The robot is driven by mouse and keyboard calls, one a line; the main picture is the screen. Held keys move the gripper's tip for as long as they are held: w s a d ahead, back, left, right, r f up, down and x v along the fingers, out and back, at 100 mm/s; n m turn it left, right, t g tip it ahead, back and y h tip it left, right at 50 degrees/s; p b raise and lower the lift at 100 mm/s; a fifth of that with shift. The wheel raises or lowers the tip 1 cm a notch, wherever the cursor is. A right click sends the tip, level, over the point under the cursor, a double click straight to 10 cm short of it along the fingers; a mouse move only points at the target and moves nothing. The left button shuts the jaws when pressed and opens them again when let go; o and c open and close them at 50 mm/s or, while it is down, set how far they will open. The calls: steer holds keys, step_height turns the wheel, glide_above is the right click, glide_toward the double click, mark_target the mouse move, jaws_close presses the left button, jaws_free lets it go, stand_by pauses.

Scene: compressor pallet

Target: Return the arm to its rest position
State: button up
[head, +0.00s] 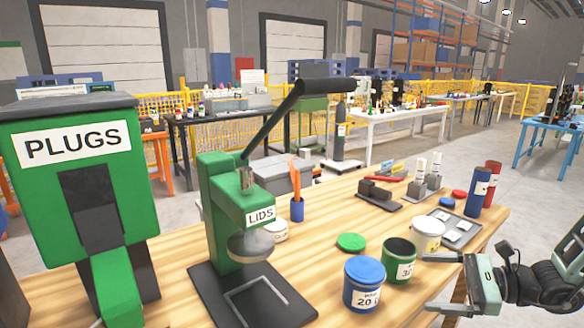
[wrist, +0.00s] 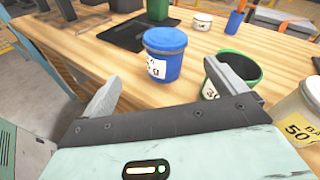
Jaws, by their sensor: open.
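My gripper (head: 432,282) is at the lower right of the head view, by the front right of the wooden bench (head: 335,205). Its two fingers are apart with nothing between them. In the wrist view, my gripper (wrist: 162,75) shows its fingers spread, pointing towards the bench top. A blue-lidded can (head: 364,284) stands beyond the gap between them; it also shows in the wrist view (wrist: 165,55). An open green can (head: 399,259) stands close to the right finger in the wrist view (wrist: 240,70), which covers part of it. I cannot tell whether they touch.
A cream can (head: 428,234) stands beside the green can. A green lid (head: 351,242) lies flat behind the cans. A green lever press labelled LIDS (head: 232,215) and a green PLUGS dispenser (head: 75,185) stand left. Blue (head: 478,192) and red (head: 493,173) cylinders stand at the right edge.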

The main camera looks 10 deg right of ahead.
steer(key=s+a+r+n+g+h, duration=0.3)
steer(key=s+a+n+h, duration=0.1)
steer(key=a+n, duration=0.5)
steer(key=s+a+r+n+g+h+p, duration=0.1)
steer(key=s+a+r+n+g+h, duration=0.2)
steer(key=s+a+n, duration=0.4)
steer(key=s+a+r+n+g+h, duration=0.3)
steer(key=s+a+r+n+h, duration=0.1)
steer(key=a+n, duration=0.7)
steer(key=shift+s+r+n+h+p, duration=0.15)
steer(key=shift+s+n+h+p, duration=0.35)
steer(key=shift+n, duration=0.9)
steer(key=shift+s+a, duration=0.1)
steer(key=shift+s, duration=0.1)
